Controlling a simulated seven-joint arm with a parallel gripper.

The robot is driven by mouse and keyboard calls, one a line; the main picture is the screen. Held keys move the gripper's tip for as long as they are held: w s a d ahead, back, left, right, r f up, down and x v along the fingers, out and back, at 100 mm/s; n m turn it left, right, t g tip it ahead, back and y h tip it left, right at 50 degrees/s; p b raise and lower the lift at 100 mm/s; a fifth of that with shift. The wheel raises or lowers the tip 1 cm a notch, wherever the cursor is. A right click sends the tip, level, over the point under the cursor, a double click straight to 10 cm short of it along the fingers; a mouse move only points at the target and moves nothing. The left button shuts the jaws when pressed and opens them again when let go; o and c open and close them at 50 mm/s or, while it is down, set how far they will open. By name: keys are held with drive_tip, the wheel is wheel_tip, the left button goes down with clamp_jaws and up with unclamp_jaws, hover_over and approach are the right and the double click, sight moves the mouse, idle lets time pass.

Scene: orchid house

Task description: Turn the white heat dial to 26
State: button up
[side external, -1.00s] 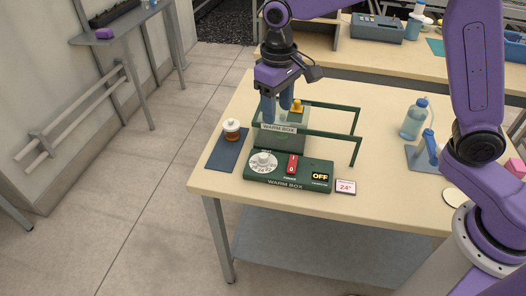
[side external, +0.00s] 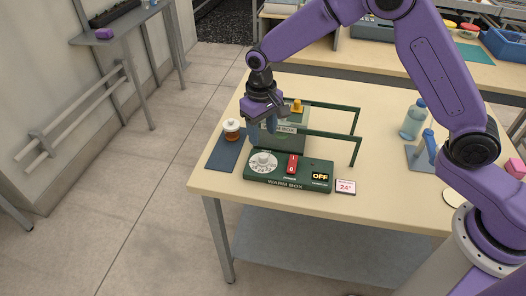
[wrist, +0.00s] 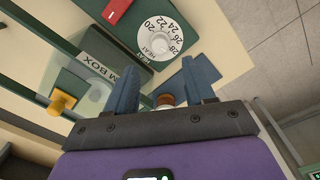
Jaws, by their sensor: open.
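The white heat dial (side external: 263,161) sits at the left end of the green control panel (side external: 317,170) of the warm box. In the wrist view the dial (wrist: 160,40) shows numbers from 20 to 28 around a raised white grip, with "HEAT" beside it. Which number is set is unclear. My gripper (side external: 266,122) is above and behind the panel, beside the "WARM BOX" sign, apart from the dial. In the wrist view its two blue fingers (wrist: 162,85) are spread with nothing held between them.
A red power switch (side external: 292,164) and a display reading OFF (side external: 320,176) are on the panel. A "24°" card (side external: 346,187) lies to its right. An amber jar with a white lid (side external: 232,130) stands on a dark mat (side external: 222,158). Green rails (side external: 345,136) rise behind.

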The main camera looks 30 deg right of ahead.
sight(263, 155)
wheel_tip(263, 155, down, 8)
drive_tip(key=shift+d+f, duration=0.1)
idle(0.4)
clamp_jaws()
